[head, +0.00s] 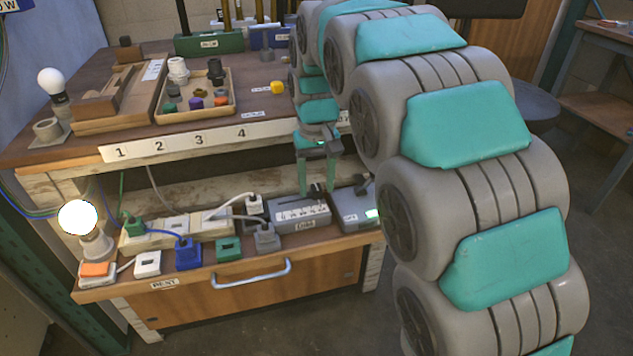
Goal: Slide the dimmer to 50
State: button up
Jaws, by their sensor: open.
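The dimmer (289,216) is a grey box with a pale marked scale on its top, on the lower shelf right of centre. A small dark slider knob (316,191) seems to stand near the right end of the scale; I cannot read the numbers. My gripper (317,190) points down over the dimmer's right part, with teal fingers open. The fingertips are to the left and right of the knob; contact cannot be told. A lit bulb (77,217) glows white in a socket at the shelf's left end.
A grey box with a green light (357,212) stands close right of the dimmer. Plugs, a power strip (160,236) and cables lie to its left. The upper bench edge (200,140) overhangs behind, with a parts tray (196,112). A drawer handle (250,279) is below.

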jog(key=shift+f, duration=0.1)
grip_shut()
dwell(0.4)
dwell(1.0)
